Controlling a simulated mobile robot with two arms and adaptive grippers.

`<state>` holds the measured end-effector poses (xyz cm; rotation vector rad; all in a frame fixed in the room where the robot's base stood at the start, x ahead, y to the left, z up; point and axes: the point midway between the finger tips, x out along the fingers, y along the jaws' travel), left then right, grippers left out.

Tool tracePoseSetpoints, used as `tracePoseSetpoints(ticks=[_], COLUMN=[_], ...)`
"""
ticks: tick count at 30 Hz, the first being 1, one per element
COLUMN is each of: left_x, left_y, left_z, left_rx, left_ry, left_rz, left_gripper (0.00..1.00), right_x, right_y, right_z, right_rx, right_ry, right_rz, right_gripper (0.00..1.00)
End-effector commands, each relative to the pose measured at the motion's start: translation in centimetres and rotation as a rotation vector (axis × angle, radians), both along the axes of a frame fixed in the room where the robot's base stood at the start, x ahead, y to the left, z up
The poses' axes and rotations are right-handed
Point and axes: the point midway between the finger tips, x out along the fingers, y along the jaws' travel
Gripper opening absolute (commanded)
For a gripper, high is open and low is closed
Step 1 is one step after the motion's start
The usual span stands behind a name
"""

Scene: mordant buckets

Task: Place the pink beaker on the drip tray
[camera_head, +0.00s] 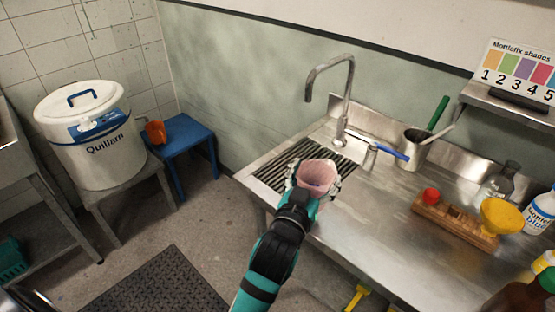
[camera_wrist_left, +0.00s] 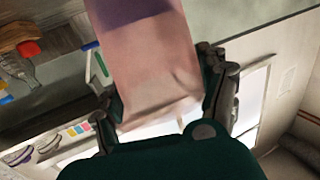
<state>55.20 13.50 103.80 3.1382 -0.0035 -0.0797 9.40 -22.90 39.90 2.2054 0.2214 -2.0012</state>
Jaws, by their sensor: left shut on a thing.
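The pink beaker (camera_head: 319,175) is held in my left gripper (camera_head: 314,186), which is shut on it. In the head view it shows in front of the near right part of the drip tray (camera_head: 284,172), a dark slatted grate at the left end of the steel counter. Whether the beaker touches the tray cannot be told. In the left wrist view the beaker (camera_wrist_left: 150,65) fills the middle between the fingers (camera_wrist_left: 165,100), with a purple band towards its far end. My right gripper is not in view.
A tap (camera_head: 340,100) stands behind the tray's right end. A wooden rack (camera_head: 455,222) holds a yellow funnel (camera_head: 501,215). A blue stool (camera_head: 185,138) stands left.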

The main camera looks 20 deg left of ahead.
Motion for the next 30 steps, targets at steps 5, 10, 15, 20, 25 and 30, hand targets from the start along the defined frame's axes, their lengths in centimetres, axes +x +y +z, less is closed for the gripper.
tracePoseSetpoints(ticks=[5,10,15,20,25,30], left_x=[1.1,4.6,8.5,11.8,13.8,14.1], left_y=[0.2,2.1,4.1,5.7,6.7,6.9], left_z=[0.2,0.0,-0.5,-0.9,-1.3,-2.4], left_rx=[0.002,0.004,0.003,0.000,-0.001,-0.003], left_ry=[-0.004,-0.004,-0.003,-0.002,-0.002,0.002], left_rz=[-0.007,-0.004,-0.004,-0.005,-0.005,-0.005], left_gripper=[0.40,0.40,0.40,0.40,0.39,0.39], right_x=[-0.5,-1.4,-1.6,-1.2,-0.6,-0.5], right_y=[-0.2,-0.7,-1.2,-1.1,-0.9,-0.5], right_z=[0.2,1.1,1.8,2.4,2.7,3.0], right_rx=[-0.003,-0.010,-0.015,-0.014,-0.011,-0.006], right_ry=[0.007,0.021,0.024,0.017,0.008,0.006], right_rz=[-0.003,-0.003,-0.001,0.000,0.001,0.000], right_gripper=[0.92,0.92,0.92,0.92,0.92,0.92])
